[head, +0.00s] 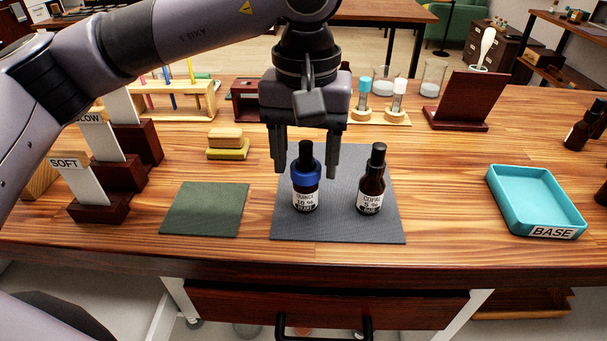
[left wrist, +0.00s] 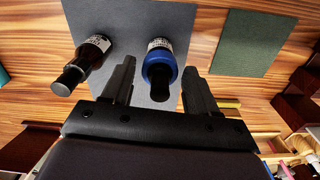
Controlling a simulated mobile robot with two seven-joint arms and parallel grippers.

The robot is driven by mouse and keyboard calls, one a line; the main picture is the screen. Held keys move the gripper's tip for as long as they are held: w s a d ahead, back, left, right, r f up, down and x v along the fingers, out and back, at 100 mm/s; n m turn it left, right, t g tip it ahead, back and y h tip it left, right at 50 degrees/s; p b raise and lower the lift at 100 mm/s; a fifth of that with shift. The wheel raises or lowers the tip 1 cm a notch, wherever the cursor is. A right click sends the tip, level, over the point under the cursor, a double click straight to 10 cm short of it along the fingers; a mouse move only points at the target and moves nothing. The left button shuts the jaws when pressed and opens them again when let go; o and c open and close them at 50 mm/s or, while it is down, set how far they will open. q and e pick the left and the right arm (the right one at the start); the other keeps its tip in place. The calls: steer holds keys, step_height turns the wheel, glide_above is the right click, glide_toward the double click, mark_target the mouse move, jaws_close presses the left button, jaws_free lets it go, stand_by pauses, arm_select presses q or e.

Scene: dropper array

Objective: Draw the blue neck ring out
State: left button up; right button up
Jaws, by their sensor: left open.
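The blue neck ring (head: 306,173) sits around the neck of a dark dropper bottle (head: 305,200) labelled 10 %, which stands upright on the grey mat (head: 337,229). It also shows in the left wrist view (left wrist: 158,62). My left gripper (head: 306,168) points down, open, with one finger on each side of that bottle's black cap, near ring height. I see a gap between each finger and the ring in the left wrist view. A second dark bottle (head: 371,187), labelled COPAL 5 %, stands to the right without a blue ring. My right gripper is not in view.
A turquoise tray (head: 531,223) marked BASE stands at the right. A green cloth (head: 205,209) lies left of the mat, below stacked sponges (head: 227,143). A dark stepped rack (head: 131,154) with labelled cards stands at the left. Wood between mat and tray is clear.

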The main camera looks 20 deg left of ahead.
mark_target(306, 143)
arm_select(q)
steer(key=c, duration=0.8)
steer(key=o, duration=0.3)
steer(key=c, duration=0.5)
steer(key=shift+r+p, duration=0.4)
steer(key=shift+r, duration=0.25)
steer(key=shift+r+p, duration=0.65)
steer(key=shift+r, duration=0.25)
steer(key=shift+r+p, duration=2.4)
steer(key=shift+r, duration=0.9)
